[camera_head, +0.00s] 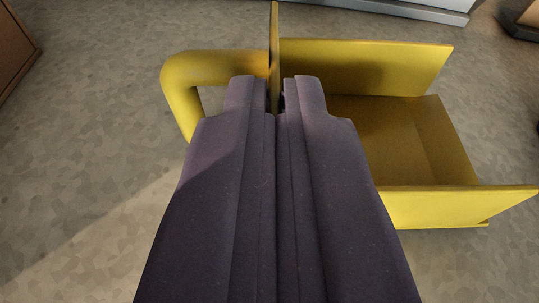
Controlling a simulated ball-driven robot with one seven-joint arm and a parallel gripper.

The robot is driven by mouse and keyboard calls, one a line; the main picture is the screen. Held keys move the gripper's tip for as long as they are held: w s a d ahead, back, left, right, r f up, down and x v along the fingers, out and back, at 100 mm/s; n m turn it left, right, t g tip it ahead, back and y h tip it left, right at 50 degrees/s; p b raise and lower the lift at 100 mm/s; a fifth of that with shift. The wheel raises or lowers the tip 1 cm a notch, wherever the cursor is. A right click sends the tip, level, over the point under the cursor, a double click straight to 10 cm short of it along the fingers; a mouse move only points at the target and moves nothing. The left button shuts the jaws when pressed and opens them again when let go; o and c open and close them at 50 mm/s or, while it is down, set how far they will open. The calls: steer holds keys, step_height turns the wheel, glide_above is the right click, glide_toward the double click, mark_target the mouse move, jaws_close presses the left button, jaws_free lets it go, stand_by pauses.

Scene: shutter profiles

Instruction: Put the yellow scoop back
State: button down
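The yellow scoop (405,140) lies across the upper middle and right of the view. Its open tray with raised side walls points right, and its looped handle (200,68) is on the left. A thin upright back wall stands between tray and handle, seen edge-on. My dark purple gripper (275,95) reaches up from the bottom, its two fingers close together on either side of this wall. It looks shut on the wall, though a narrow dark gap shows by the right finger. The gripper hides part of the tray and the handle's lower end. I cannot tell whether the scoop touches the floor.
Grey mottled floor (80,170) is clear on the left. A brown piece of furniture (14,50) stands at the upper left edge. A pale grey low edge (410,9) runs along the top right, with a dark brown object (525,20) in the corner.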

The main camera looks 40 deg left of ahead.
steer(key=c, duration=1.3)
jaws_free()
steer(key=shift+o, duration=0.2)
steer(key=p+v, duration=0.5)
steer(key=v, duration=0.7)
